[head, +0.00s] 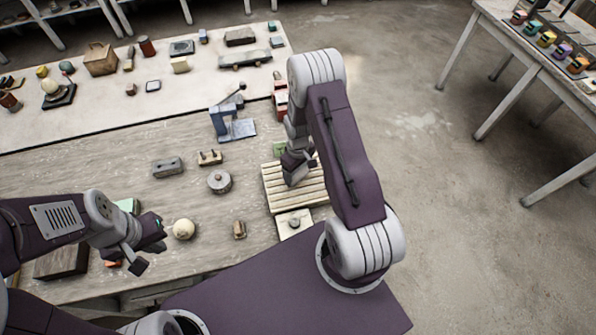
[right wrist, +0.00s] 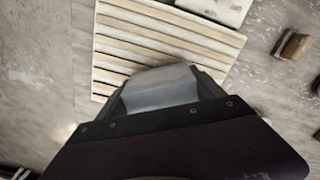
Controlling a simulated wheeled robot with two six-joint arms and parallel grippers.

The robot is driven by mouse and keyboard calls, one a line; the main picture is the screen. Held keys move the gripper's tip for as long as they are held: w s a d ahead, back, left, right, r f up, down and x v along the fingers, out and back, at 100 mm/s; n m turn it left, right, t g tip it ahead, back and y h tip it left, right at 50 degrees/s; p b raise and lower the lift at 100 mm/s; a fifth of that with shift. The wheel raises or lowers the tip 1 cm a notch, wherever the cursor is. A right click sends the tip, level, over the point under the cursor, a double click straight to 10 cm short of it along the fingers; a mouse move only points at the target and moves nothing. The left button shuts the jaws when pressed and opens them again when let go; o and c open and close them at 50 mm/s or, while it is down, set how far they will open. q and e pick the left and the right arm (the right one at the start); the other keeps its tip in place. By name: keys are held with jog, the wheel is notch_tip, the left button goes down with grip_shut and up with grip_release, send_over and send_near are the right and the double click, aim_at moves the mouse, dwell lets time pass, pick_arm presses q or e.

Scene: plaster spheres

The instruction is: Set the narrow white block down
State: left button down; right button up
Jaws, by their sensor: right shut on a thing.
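My right gripper (head: 297,162) is over the pale slatted rack (head: 275,196). It is shut on the narrow white block (head: 295,177), which looks light grey in shadow and is largely hidden by the fingers. In the right wrist view the block (right wrist: 160,86) shows between the jaws, with the slats of the rack (right wrist: 135,45) beyond it. I cannot tell whether the block touches the slats. My left gripper (head: 148,246) is open and empty at the lower left, beside a cream plaster sphere (head: 184,229).
A white square piece with a grey knob (head: 294,223) lies by the rack's near edge. A blue press (head: 232,124), a grey round weight (head: 219,182) and a small brown block (head: 239,230) stand to its left. Bare wood lies between them.

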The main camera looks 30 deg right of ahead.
jog(key=shift+f+b, duration=0.55)
jog(key=shift+f, duration=0.1)
jog(key=o, duration=2.1)
jog(key=shift+c, duration=0.2)
jog(key=shift+r, duration=0.1)
jog(key=shift+r+p, duration=1.65)
jog(key=shift+r, duration=0.3)
